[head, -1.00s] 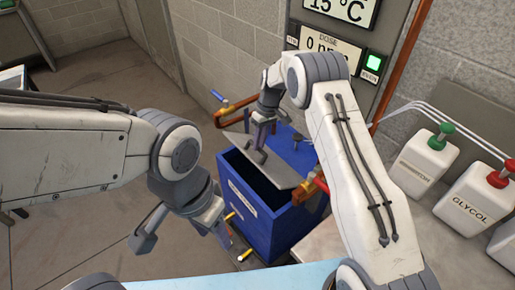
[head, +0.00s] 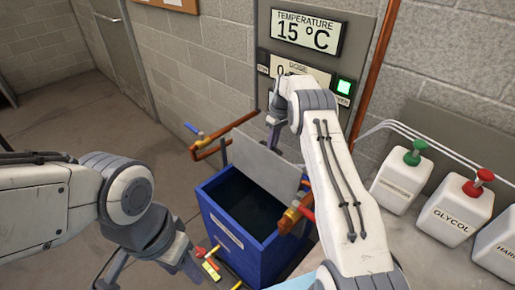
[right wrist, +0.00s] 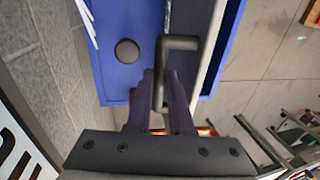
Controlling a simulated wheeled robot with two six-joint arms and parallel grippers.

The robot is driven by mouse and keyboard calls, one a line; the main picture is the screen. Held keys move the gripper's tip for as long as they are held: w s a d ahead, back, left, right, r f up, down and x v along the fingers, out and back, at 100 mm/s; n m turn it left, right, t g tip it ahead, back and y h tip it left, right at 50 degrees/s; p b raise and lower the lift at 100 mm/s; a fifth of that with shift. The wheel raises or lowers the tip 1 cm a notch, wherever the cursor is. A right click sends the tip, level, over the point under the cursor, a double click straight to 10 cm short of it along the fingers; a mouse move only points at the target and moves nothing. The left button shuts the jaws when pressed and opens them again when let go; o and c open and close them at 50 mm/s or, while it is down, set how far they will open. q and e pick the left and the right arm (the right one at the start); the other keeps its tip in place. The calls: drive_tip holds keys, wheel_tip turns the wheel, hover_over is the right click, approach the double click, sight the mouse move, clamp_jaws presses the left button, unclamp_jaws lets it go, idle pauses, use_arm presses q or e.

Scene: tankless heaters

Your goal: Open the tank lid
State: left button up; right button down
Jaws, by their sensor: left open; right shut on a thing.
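The blue tank (head: 245,238) stands on the floor with its dark inside showing. Its grey lid (head: 262,166) is raised steeply at the back of the opening. In the right wrist view, the fingers of my right gripper (right wrist: 160,100) are shut on the dark bent lid handle (right wrist: 180,43). The lid shows there nearly edge-on (right wrist: 211,45). My left gripper (head: 150,272) is open and empty, low in front of the tank's left side.
Copper pipes with a blue-handled valve (head: 195,130) and a red-handled valve (head: 305,212) flank the tank. A panel reading 15 °C (head: 306,35) is on the wall behind. White jugs, one labelled GLYCOL (head: 455,212), stand at the right.

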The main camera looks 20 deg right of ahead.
use_arm(q)
drive_tip(key=shift+a+f, duration=0.2)
drive_tip(key=shift+a, duration=0.05)
use_arm(e)
drive_tip(key=shift+w+d+f, duration=0.25)
drive_tip(key=shift+d+f, duration=0.4)
drive_tip(key=shift+d, duration=0.3)
use_arm(q)
drive_tip(key=shift+a, duration=0.1)
use_arm(e)
drive_tip(key=shift+d, duration=0.15)
drive_tip(key=c, duration=0.9)
unclamp_jaws()
drive_tip(key=shift+w, duration=0.1)
drive_tip(key=shift+o, duration=0.5)
drive_tip(key=shift+d+f, duration=0.1)
drive_tip(key=shift+d, duration=0.05)
drive_tip(key=shift+w+a+r, duration=0.1)
drive_tip(key=shift+a+r, duration=0.1)
drive_tip(key=shift+a, duration=0.05)
drive_tip(key=shift+a+r, duration=0.1)
drive_tip(key=shift+a, duration=0.05)
